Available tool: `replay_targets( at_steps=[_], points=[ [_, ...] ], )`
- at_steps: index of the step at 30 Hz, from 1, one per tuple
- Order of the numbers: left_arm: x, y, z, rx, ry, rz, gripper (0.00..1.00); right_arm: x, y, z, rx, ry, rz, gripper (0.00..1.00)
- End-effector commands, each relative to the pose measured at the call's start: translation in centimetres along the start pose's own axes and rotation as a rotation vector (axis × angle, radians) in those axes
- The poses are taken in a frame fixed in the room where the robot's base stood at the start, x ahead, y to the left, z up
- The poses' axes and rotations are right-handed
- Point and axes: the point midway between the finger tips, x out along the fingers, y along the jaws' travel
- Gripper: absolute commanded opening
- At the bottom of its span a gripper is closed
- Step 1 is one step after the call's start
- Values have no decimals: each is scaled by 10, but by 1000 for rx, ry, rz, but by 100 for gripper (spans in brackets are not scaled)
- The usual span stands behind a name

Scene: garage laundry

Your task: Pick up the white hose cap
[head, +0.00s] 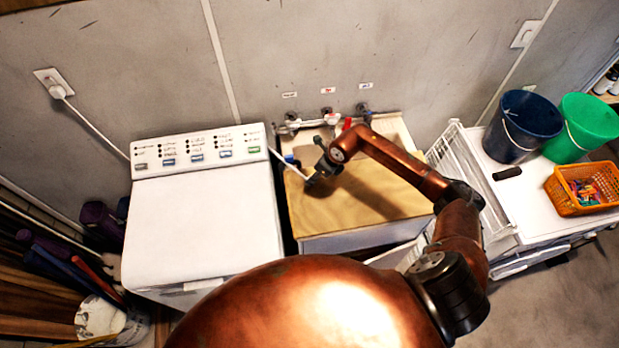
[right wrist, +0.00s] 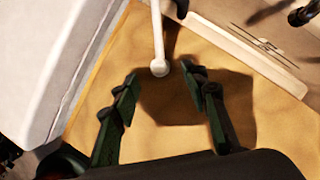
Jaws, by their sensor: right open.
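In the right wrist view, a white hose or rod comes down from the top edge and ends in a small round white cap (right wrist: 160,68) above a wooden board (right wrist: 160,145). My right gripper (right wrist: 162,82) is open, with its green-black fingers either side of the cap. A gap shows on both sides, and the cap lies level with the fingertips. In the head view, my right gripper (head: 313,181) is over the left part of the wooden board (head: 375,205), beside the end of the white hose (head: 287,162). The cap is too small to make out there. My left gripper is not in view.
A white washing machine (head: 205,220) stands left of the board. Taps (head: 330,116) are on the wall behind. At right are a white drying rack (head: 457,165), a blue bucket (head: 522,126), a green bucket (head: 583,127) and an orange basket (head: 565,205).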

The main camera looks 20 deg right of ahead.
Motion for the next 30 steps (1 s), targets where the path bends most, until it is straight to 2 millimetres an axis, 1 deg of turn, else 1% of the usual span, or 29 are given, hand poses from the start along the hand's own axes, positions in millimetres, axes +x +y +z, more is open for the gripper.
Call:
replay_targets(
  at_steps=[5, 9, 13, 19, 25, 30],
  points=[
    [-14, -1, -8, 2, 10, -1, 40, 23, 2, 5, 2, -1, 5, 41],
    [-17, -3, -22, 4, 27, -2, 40, 42, 1, 6, 0, -2, 4, 41],
    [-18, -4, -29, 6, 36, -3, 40, 49, 1, 6, -3, -3, 3, 41],
    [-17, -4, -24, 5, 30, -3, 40, 49, 1, 6, -4, -3, 3, 40],
    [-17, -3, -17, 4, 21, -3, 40, 49, 1, 6, -4, -3, 3, 27],
    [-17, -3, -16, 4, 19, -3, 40, 49, 1, 6, -4, -3, 4, 15]
  ],
)
